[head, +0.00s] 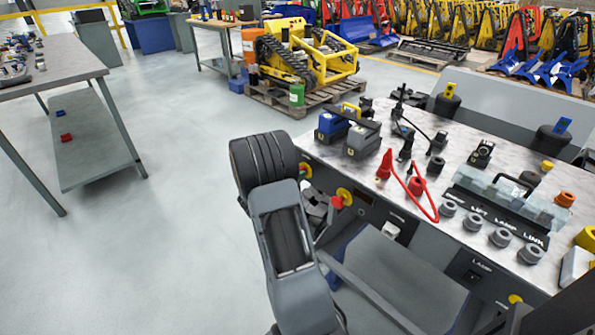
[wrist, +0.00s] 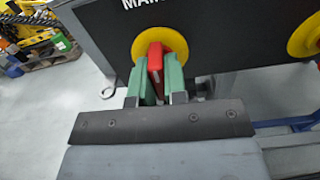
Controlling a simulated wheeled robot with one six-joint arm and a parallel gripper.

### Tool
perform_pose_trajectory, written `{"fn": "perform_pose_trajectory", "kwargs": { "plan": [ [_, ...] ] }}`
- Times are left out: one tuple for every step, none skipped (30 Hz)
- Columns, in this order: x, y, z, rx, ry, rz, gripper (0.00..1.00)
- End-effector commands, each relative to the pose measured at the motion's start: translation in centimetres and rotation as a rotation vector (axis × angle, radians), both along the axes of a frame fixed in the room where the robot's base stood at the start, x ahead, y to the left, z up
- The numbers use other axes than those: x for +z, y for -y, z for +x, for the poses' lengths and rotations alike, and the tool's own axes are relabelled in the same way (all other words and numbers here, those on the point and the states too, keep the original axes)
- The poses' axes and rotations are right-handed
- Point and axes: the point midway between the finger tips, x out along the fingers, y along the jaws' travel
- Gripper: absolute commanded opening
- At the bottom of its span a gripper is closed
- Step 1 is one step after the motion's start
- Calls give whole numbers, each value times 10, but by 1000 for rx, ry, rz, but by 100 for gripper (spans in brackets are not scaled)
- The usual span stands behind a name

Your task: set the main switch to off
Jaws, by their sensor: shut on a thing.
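The main switch has a red handle (wrist: 155,58) on a round yellow plate (wrist: 178,42), set in a dark panel under white lettering that starts with "MA" and is cut off by the frame's top. My gripper (wrist: 155,80) has its green fingers shut on the red handle, one on each side. The handle stands about upright in the wrist view. In the head view, the switch's yellow plate (head: 306,170) shows at the left end of the console front, partly hidden by my arm. The fingers are mostly hidden there.
A second yellow plate (wrist: 307,38) is to the right on the same panel; in the head view it bears a red handle (head: 337,202). The console top (head: 335,150) carries several switches, connectors and a red cable (head: 425,200). Open floor (head: 170,230) lies to the left.

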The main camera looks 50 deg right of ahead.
Motion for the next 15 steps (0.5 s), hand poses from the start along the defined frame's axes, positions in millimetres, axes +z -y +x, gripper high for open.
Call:
{"fn": "perform_pose_trajectory", "kwargs": {
  "plan": [
    [1,0,0,0,-14,2,0],
    [0,0,0,0,-21,3,0],
    [0,0,0,0,-29,3,0],
    [0,0,0,0,-33,3,0],
    [0,0,0,0,-37,4,0],
    [0,0,0,0,-41,4,0],
    [0,0,0,0,-43,4,0],
    [0,0,0,0,-45,4,0],
    [-1,0,0,0,-46,4,0],
    [-1,0,0,0,-47,4,0],
    [-1,0,0,0,-47,4,0],
    [-1,0,0,0,-48,4,0],
    [-1,0,0,0,-48,4,0],
    [-1,0,0,0,-48,4,0],
    [-1,0,0,0,-48,4,0]
  ]
}}
